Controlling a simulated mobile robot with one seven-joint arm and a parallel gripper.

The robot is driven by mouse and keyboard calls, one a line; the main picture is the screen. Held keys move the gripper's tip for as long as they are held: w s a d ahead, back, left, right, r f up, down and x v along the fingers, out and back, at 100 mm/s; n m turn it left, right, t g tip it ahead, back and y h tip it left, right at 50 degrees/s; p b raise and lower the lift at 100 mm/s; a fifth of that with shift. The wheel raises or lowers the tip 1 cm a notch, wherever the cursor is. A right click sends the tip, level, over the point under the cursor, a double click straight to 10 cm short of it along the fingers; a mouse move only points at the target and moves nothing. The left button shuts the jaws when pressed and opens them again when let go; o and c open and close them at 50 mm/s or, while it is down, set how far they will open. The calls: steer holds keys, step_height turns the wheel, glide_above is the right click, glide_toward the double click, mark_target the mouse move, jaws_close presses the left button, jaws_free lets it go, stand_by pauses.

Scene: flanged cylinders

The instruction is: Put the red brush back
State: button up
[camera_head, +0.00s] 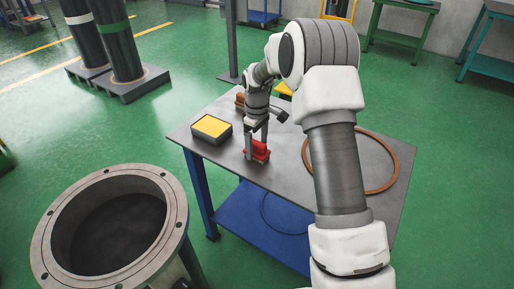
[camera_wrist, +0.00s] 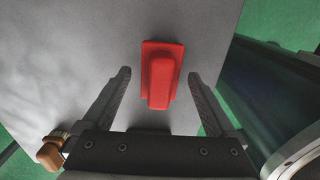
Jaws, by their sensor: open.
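The red brush (camera_head: 258,154) lies on the grey table top (camera_head: 300,180), near the table's left front edge. In the wrist view the red brush (camera_wrist: 161,78) is a red block with a raised grip on a flat, wider base. My gripper (camera_head: 257,145) is directly over the brush, fingers pointing down. In the wrist view my gripper (camera_wrist: 160,76) is open, one finger on each side of the brush with a gap to both. I cannot tell whether the fingertips are level with the brush or above it.
A yellow-topped box (camera_head: 211,127) stands left of the brush. A brown object (camera_head: 240,98) sits behind. A brown ring (camera_head: 385,187) lies on the right, partly hidden by my arm. A large flanged cylinder (camera_head: 175,215) stands front left, beside the table.

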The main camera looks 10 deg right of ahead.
mark_target(257, 142)
step_height(257, 142, up, 10)
steer(key=shift+r+p, duration=0.2)
steer(key=shift+p, duration=0.6)
steer(key=s+r+m+t, duration=0.3)
steer(key=s+r+m, duration=0.1)
steer(key=s+r, duration=1.1)
steer(key=s+m+t, duration=0.2)
steer(key=s+m, duration=0.3)
steer(key=s, duration=1.3)
steer(key=shift+s+f+t, duration=0.15)
steer(key=shift+f+t, duration=0.1)
steer(key=shift+t, duration=0.05)
steer(key=shift+r, duration=0.1)
step_height(257, 142, up, 8)
steer(key=p, duration=0.8)
steer(key=shift+r+p, duration=0.25)
steer(key=shift+p, duration=0.05)
